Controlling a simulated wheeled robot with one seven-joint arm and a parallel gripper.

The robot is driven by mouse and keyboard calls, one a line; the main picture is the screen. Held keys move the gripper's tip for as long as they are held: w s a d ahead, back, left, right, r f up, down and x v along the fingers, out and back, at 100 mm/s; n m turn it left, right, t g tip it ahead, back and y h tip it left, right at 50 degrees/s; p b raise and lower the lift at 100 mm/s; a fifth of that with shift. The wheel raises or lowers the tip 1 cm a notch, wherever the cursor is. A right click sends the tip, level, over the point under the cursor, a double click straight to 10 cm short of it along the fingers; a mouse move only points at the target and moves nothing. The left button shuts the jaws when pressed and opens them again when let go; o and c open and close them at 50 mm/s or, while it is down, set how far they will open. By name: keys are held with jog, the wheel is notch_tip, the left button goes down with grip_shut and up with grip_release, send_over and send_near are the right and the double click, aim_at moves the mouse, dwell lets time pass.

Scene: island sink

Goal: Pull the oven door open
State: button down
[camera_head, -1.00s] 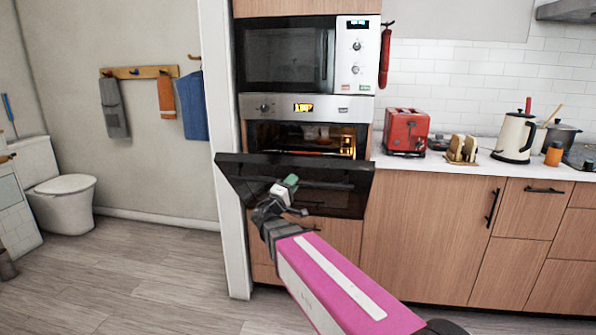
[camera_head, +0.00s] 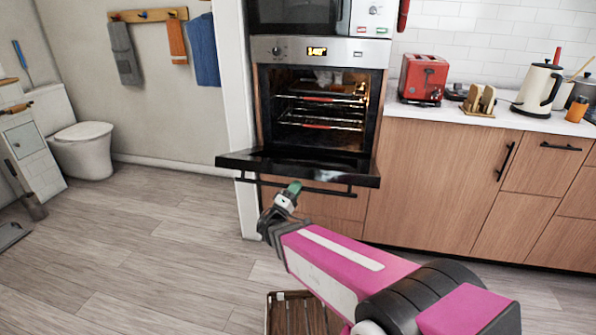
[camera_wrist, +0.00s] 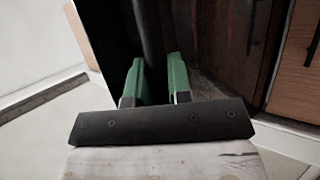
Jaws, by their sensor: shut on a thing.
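The oven (camera_head: 318,110) is built into the tall cabinet, with its lit inside and wire racks showing. Its black door (camera_head: 330,170) is tipped far down, close to level, with its front edge toward me. A dark bar handle (camera_head: 325,191) runs along the underside near that edge. My gripper (camera_head: 291,190) is at the middle of the handle, shut on it. In the wrist view, the green fingers (camera_wrist: 157,80) stand on either side of the dark handle bar (camera_wrist: 148,35). The exact contact at the fingertips is hard to see.
Below the door is a wooden drawer front (camera_head: 335,205). Wooden cabinets (camera_head: 440,185) with a counter stand to the right, holding a red toaster (camera_head: 422,78) and a kettle (camera_head: 538,88). A slatted wooden crate (camera_head: 290,315) is on the floor in front.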

notch_tip(320, 180, down, 10)
jog(key=shift+s+a+f, duration=0.15)
jog(key=shift+s+f, duration=0.05)
jog(key=shift+s, duration=0.25)
jog(key=c, duration=1.1)
grip_release()
jog(key=shift+o, duration=0.2)
jog(key=v, duration=1.1)
